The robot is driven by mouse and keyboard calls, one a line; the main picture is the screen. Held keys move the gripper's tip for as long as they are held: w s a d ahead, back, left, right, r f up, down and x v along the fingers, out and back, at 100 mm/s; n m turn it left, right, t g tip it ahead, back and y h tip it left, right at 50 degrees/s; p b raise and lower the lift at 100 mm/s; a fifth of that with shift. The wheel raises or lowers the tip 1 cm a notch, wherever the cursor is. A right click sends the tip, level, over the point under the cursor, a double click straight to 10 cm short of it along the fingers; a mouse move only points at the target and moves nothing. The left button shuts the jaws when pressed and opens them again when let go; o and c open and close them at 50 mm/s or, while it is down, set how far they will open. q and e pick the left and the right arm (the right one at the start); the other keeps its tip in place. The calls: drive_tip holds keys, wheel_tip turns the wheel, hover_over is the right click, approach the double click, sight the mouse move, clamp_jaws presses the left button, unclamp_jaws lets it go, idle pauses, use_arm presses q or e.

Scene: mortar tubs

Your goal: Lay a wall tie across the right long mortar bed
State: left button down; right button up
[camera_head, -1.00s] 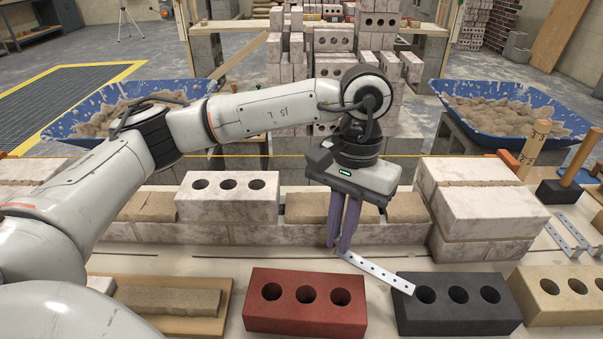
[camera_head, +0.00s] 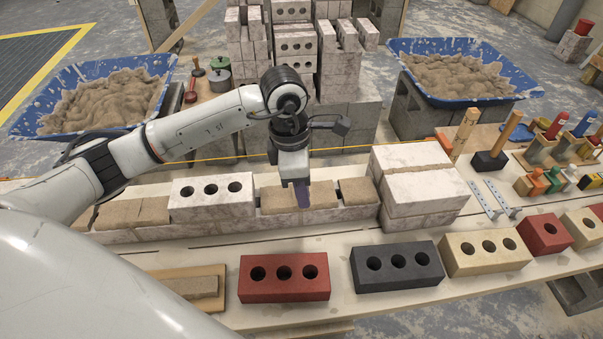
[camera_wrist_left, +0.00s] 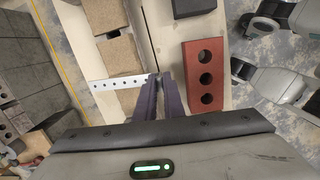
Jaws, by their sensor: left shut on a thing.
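My left gripper (camera_head: 303,196) is shut on a wall tie, a pale flat strip with a row of holes. In the left wrist view the wall tie (camera_wrist_left: 115,83) sticks out leftward from the fingertips (camera_wrist_left: 158,78), toward the wall. In the head view I cannot make out the tie. There the fingers stand in front of the right long mortar bed (camera_head: 274,201), a brown layer right of the white three-hole brick (camera_head: 211,195). I cannot tell whether the tie touches the mortar. My right gripper is not in view.
Two spare ties (camera_head: 486,203) lie right of the white block stack (camera_head: 425,190). A red brick (camera_head: 284,289), a black brick (camera_head: 397,281) and a cream brick (camera_head: 486,265) line the front. A brown mortar bed (camera_head: 132,213) lies left of the white brick.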

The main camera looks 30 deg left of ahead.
use_arm(q)
drive_tip(key=shift+a+r+n, duration=0.1)
drive_tip(key=shift+a+n, duration=0.05)
drive_tip(key=shift+n, duration=0.45)
drive_tip(key=shift+f+b, duration=0.35)
drive_tip(key=shift+f, duration=0.35)
wheel_tip(320, 180, down, 4)
drive_tip(key=shift+r+b, duration=0.2)
drive_tip(key=shift+b, duration=0.95)
drive_tip(key=shift+f+b, duration=0.35)
drive_tip(key=shift+f, duration=0.25)
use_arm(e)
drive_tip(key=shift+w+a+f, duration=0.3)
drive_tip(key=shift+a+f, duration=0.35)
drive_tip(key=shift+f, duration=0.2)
use_arm(q)
drive_tip(key=shift+f, duration=0.2)
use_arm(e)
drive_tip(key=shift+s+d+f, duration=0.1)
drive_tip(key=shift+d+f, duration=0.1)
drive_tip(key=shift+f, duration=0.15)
